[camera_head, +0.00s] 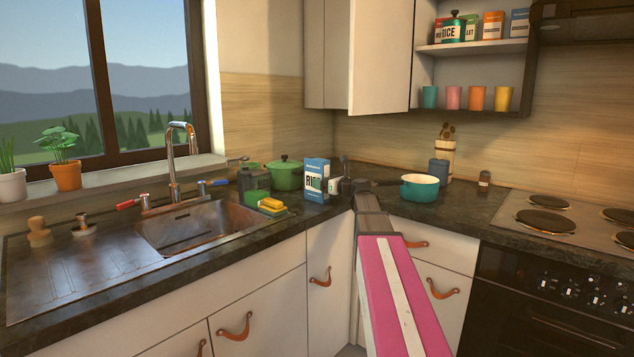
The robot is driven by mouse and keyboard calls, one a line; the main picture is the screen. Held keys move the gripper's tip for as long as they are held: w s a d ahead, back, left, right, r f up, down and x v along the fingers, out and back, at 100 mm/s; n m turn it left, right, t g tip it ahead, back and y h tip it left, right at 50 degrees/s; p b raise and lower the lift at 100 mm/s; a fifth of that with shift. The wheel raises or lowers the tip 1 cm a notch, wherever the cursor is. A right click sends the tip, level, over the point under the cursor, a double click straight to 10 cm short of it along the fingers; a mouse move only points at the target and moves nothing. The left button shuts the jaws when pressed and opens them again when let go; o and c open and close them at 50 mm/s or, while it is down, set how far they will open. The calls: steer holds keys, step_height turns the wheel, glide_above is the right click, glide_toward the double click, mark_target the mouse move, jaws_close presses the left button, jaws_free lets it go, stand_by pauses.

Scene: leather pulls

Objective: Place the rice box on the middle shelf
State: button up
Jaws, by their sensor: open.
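The rice box (316,181), blue and white with dark lettering, stands upright on the dark counter near the corner, right of the sink. My gripper (340,184) is open just to the right of the box; I cannot tell if a finger touches it. My pink-covered arm reaches in from the bottom of the view. The open wall cabinet at upper right shows a shelf (475,46) holding several boxes and a teal lidded canister (453,27) lettered RICE. Below, the cabinet floor (470,114) holds coloured cups. The cabinet's top is out of view.
A teal pan (419,187) stands right of my gripper. The cabinet door (378,55) hangs open on the left. The hob (570,216) is at right.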

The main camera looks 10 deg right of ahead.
steer(key=shift+x, duration=1.1)
steer(key=c, duration=1.1)
steer(key=shift+c, duration=0.2)
